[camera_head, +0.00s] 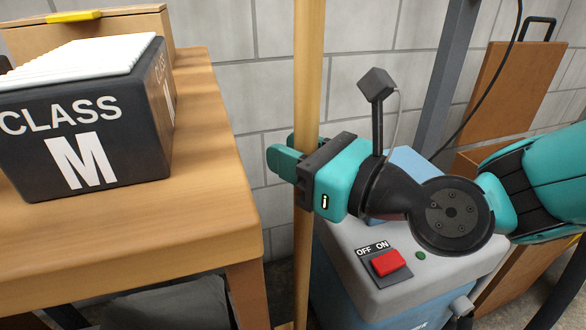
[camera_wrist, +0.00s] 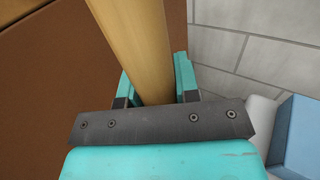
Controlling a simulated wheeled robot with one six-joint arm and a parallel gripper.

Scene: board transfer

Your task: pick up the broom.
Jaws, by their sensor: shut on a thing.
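A light wooden pole, the broom's handle (camera_head: 308,75), stands upright between the table and the grey-blue machine. My gripper (camera_head: 292,160) is shut around the handle partway up, with its teal fingers on either side of it. In the wrist view the handle (camera_wrist: 148,45) passes between the two fingers of my gripper (camera_wrist: 153,88). The broom's head is not visible in either view.
A wooden table (camera_head: 215,215) at left carries a black box (camera_head: 95,135) marked CLASS M and a wooden case (camera_head: 130,22). A machine (camera_head: 375,270) with a red switch (camera_head: 388,262) stands right of the handle. A grey post (camera_head: 447,75) and wooden boards (camera_head: 505,90) stand behind.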

